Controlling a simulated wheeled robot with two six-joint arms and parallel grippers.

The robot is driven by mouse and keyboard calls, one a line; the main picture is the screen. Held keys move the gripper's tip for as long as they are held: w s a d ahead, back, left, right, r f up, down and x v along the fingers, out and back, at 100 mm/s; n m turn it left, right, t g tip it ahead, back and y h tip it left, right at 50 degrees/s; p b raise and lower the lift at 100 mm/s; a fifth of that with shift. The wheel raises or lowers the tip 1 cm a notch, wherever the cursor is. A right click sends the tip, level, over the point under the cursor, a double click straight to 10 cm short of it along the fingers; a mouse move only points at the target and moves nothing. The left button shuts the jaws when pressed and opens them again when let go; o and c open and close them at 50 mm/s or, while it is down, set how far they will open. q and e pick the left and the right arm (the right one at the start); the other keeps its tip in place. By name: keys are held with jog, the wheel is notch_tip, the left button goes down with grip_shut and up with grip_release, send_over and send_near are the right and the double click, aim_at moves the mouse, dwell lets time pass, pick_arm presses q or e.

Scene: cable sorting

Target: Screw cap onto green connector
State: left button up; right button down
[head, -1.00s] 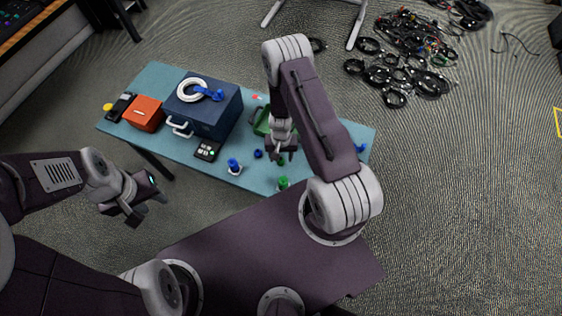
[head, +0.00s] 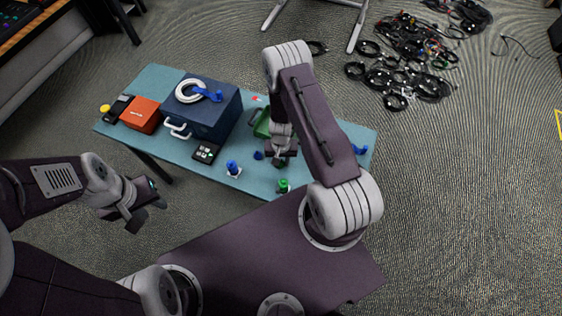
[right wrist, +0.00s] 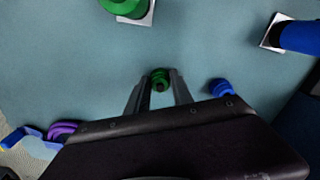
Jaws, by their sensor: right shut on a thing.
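The green connector (head: 283,186) stands on a small white plate near the table's front edge; in the right wrist view it is partly cut off at the top (right wrist: 128,6). My right gripper (head: 281,159) is low over the table behind it, apart from it. In the right wrist view the right gripper's fingers (right wrist: 158,88) are shut on a small green cap (right wrist: 160,77). In the head view the cap is mostly hidden by the gripper. My left gripper (head: 149,213) is open and empty, off the table's front left.
A blue connector (head: 232,168) on a white plate and a blue cap (head: 258,155) are to the left. A blue toolbox (head: 222,118), an orange box (head: 141,114) and a green container (head: 262,123) stand further back. The table (head: 160,77) is clear around the green connector.

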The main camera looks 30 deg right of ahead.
aim_at(282, 160)
notch_tip(282, 160, up, 6)
jog(key=p, duration=0.6)
jog(key=shift+w+d+f+p, duration=0.15)
jog(key=shift+p, duration=0.15)
jog(key=d+p, duration=0.1)
jog(key=p, duration=0.4)
jog(key=shift+w+d+r+p, duration=0.3)
jog(key=shift+d+r+p, duration=0.05)
jog(key=shift+r, duration=0.05)
jog(key=shift+w+d+f+b, duration=0.4)
jog(key=shift+d+b, duration=0.3)
jog(key=shift+b, duration=0.25)
jog(key=w+d+r+b, duration=0.1)
jog(key=d, duration=0.1)
jog(key=w+d+r, duration=0.1)
jog(key=d+r, duration=0.1)
jog(key=w+d+r+b, duration=0.1)
jog(key=d, duration=0.1)
jog(key=shift+d+r+b, duration=0.15)
jog(key=shift+b, duration=0.2)
jog(key=shift+w+d+r, duration=0.1)
jog(key=shift+d+r, duration=0.35)
jog(key=shift+r, duration=0.05)
